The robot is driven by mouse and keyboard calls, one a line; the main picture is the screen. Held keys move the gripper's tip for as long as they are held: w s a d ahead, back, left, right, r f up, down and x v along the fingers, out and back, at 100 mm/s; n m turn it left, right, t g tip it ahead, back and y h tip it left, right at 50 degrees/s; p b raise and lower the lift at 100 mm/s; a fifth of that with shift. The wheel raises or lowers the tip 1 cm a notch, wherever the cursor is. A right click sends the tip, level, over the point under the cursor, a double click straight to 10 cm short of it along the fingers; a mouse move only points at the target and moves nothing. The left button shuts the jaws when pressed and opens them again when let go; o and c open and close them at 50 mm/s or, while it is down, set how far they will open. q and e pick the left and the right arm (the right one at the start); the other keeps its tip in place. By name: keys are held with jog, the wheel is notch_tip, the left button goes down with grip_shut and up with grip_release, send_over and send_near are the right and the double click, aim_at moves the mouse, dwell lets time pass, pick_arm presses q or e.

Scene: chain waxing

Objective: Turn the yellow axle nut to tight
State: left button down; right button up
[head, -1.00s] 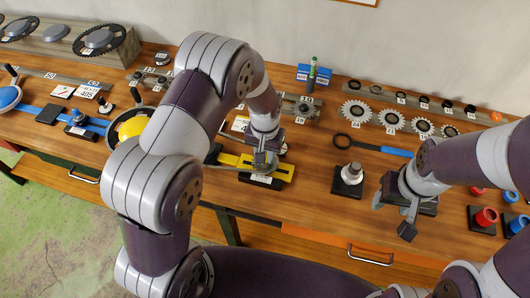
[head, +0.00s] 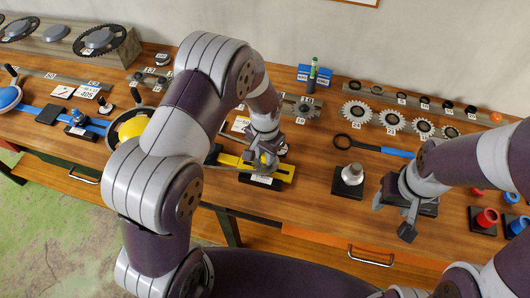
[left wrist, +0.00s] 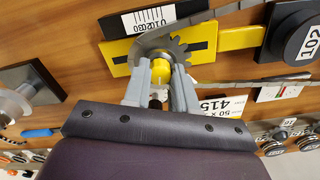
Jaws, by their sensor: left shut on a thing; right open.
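The yellow axle nut (left wrist: 161,71) shows in the left wrist view between the fingers of my left gripper (left wrist: 160,82), in front of a toothed sprocket (left wrist: 181,50). My left gripper is shut on it. In the head view, my left gripper (head: 264,158) is over the yellow bar fixture (head: 230,160) and hides most of the nut and sprocket. The yellow bar also shows in the left wrist view (left wrist: 238,40). My right gripper (head: 405,207) is open and empty above the table's right half. How tight the nut is cannot be told.
A chain (left wrist: 240,84) runs from the sprocket. A metal post on a black base (head: 347,186) stands between my grippers. A blue-handled ring wrench (head: 375,149) lies behind it. Red cups (head: 487,216) stand at the right. Sprockets (head: 356,112) line the back.

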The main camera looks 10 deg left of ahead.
pick_arm(q)
jog(key=shift+w+r, duration=0.15)
jog(key=shift+w, duration=0.05)
jog(key=c, duration=0.9)
grip_release()
jog(key=shift+s, duration=0.1)
jog(key=shift+r, duration=0.25)
notch_tip(320, 180, up, 12)
jog(key=b, duration=0.3)
